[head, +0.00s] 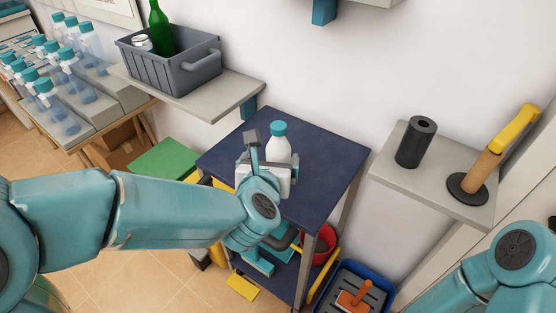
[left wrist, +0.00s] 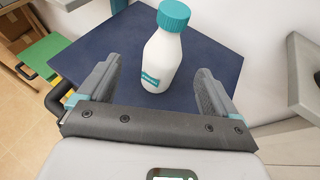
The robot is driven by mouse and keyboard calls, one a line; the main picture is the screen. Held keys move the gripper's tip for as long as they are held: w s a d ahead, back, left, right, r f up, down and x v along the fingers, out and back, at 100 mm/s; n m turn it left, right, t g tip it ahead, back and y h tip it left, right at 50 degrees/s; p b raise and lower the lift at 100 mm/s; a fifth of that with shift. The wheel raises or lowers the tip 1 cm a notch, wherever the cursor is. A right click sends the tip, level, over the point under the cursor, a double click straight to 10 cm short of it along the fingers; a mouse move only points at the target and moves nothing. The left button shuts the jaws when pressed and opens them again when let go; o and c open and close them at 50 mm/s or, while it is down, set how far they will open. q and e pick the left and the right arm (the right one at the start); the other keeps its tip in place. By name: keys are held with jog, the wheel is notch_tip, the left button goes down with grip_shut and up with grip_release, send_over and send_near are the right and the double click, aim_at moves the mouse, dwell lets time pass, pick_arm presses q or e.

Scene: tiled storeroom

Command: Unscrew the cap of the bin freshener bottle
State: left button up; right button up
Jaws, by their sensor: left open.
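The bin freshener bottle (head: 279,147) is white with a teal cap (head: 279,128) and stands upright on a dark blue table top (head: 322,160). In the left wrist view the bottle (left wrist: 162,60) has a small teal label and its cap (left wrist: 173,14) is on. My left gripper (head: 266,150) is at the table, just on the near side of the bottle. In the left wrist view its two fingers (left wrist: 155,88) are wide apart, with the bottle beyond and between them, not gripped. My right arm shows at the lower right, but its gripper is out of view.
A grey shelf (head: 410,180) at right holds a black cylinder (head: 416,142) and a yellow-handled tool (head: 514,130). A grey crate (head: 170,68) with a green bottle stands on the left shelf. Several teal-capped bottles (head: 72,68) stand far left. The blue table top right of the bottle is clear.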

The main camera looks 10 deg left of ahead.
aim_at(275, 152)
pick_arm(q)
jog(key=x, duration=0.7)
jog(key=p+x, duration=0.1)
jog(key=x, duration=0.2)
jog(key=shift+w+d+f, duration=0.1)
jog(key=shift+d+f, duration=0.15)
jog(key=shift+f, duration=0.05)
jog(key=c, duration=1.1)
